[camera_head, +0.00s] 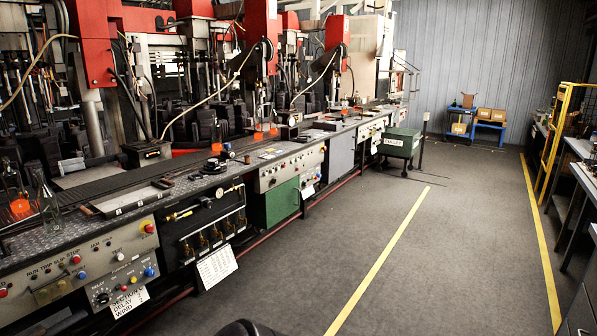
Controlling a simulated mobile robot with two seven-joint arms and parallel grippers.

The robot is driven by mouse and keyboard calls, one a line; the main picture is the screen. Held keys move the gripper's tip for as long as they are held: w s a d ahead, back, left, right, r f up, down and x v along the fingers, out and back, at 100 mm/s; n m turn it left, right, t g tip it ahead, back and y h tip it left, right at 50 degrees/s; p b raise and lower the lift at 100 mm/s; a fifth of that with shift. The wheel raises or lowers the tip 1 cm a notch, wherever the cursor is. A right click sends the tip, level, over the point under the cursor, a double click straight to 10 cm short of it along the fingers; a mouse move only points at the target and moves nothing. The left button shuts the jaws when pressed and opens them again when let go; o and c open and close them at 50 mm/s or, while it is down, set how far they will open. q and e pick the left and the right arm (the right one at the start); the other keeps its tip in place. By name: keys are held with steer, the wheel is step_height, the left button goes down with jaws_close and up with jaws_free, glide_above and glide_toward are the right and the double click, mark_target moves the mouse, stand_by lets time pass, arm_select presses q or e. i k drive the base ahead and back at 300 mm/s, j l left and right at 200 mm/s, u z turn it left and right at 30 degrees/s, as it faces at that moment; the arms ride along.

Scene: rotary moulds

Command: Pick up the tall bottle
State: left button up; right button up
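A tall clear glass bottle (48,207) with a narrow neck stands upright on the metal ledge at the left, close to the front edge. Just left of it is another clear bottle (15,190) with an orange-glowing base. Neither of my grippers is in view.
A long machine bench (205,183) with control panels runs along the left side. A shallow metal tray (130,199) lies right of the clear bottle. A green cart (400,142) stands beyond. The grey floor (340,240) with yellow lines is clear.

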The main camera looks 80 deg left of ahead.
mark_target(46, 199)
steer(key=u, duration=4.05)
steer(key=i+u, duration=0.1)
steer(key=u, duration=0.55)
steer(key=i+l+u, duration=0.15)
steer(key=l+u, duration=0.15)
steer(key=i+l+u, duration=0.15)
steer(key=l+u, duration=0.15)
steer(key=l, duration=0.2)
steer(key=i+l+u, duration=0.1)
steer(key=l, duration=0.5)
steer(key=i+l+u, duration=0.15)
steer(key=l, duration=0.45)
steer(key=l+u, duration=0.1)
steer(key=l, duration=0.5)
